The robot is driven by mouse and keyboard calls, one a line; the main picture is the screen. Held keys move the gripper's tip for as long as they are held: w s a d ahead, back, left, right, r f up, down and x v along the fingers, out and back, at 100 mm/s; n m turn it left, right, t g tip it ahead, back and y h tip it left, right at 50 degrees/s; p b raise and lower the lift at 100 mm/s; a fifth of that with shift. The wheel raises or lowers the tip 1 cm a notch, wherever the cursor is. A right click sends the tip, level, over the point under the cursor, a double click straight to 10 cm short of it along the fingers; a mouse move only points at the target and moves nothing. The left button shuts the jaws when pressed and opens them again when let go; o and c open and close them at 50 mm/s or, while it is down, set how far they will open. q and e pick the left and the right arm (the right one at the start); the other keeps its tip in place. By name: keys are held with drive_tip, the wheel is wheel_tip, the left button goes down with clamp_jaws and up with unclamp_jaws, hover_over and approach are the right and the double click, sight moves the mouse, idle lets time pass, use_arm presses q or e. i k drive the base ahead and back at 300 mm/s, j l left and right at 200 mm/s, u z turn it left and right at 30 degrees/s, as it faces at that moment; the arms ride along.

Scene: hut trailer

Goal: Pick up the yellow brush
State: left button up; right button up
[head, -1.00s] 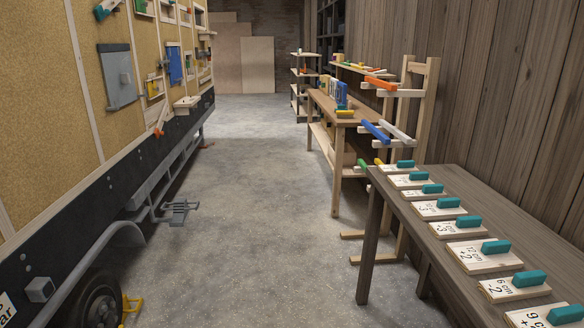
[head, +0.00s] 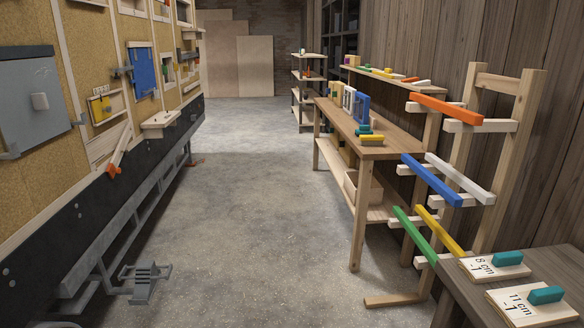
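A small yellow piece (head: 371,138) lies near the front end of the wooden workbench (head: 385,152) in the middle right of the head view. It may be the yellow brush, but it is too small to tell for sure. A teal piece (head: 363,129) sits just behind it, and blue upright frames (head: 361,107) stand further back. Neither of my grippers is in view.
A wooden rack (head: 490,160) with orange, blue, white, green and yellow bars stands right of the workbench, its foot on the floor. A dark table (head: 530,268) with labelled blocks is front right. The trailer wall (head: 90,160) runs along the left, with a step (head: 145,282) protruding. The floor between is clear.

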sight(365, 140)
drive_tip(key=i+j+z, duration=0.15)
drive_tip(key=i+z, duration=0.15)
drive_tip(key=i, duration=0.35)
drive_tip(key=i+j+z, duration=0.35)
drive_tip(key=i, duration=0.25)
drive_tip(key=i+j+z, duration=0.3)
drive_tip(key=i+j, duration=0.15)
drive_tip(key=i, duration=0.15)
drive_tip(key=i+j+u, duration=0.1)
drive_tip(key=u, duration=1.1)
drive_tip(key=z, duration=1.25)
drive_tip(key=i+j+z, duration=0.4)
drive_tip(key=i+j, duration=0.8)
drive_tip(key=i, duration=0.05)
